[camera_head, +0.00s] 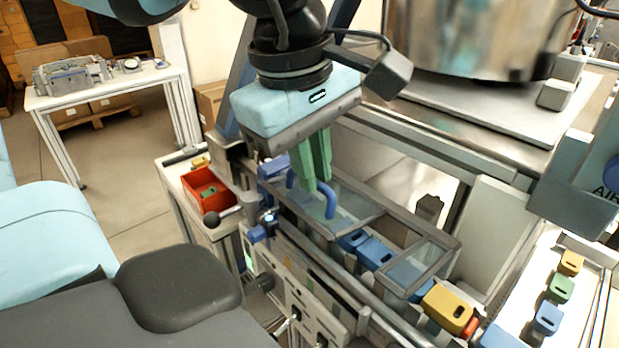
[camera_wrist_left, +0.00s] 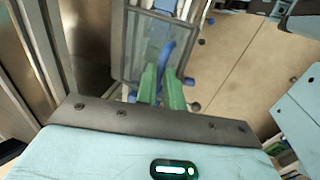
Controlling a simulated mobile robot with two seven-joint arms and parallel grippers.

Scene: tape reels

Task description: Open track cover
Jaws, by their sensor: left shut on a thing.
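The track cover (camera_head: 351,222) is a clear panel in a grey frame over the track at the centre of the head view. Its blue bent handle (camera_head: 330,204) stands up from the panel. My left gripper (camera_head: 318,184) points down with its green fingers shut on the handle, which shows on both sides of them. In the left wrist view the fingers (camera_wrist_left: 162,88) are at the blue handle (camera_wrist_left: 166,54), with the clear cover (camera_wrist_left: 143,40) behind. I cannot tell whether the cover is raised. My right gripper is not in view.
Blue blocks (camera_head: 375,251) and a yellow block (camera_head: 447,308) sit along the track. A red bin (camera_head: 208,190) stands on the left. A large metal bowl (camera_head: 475,38) is at the upper right. Coloured blocks (camera_head: 560,288) line the far right. Open floor lies left.

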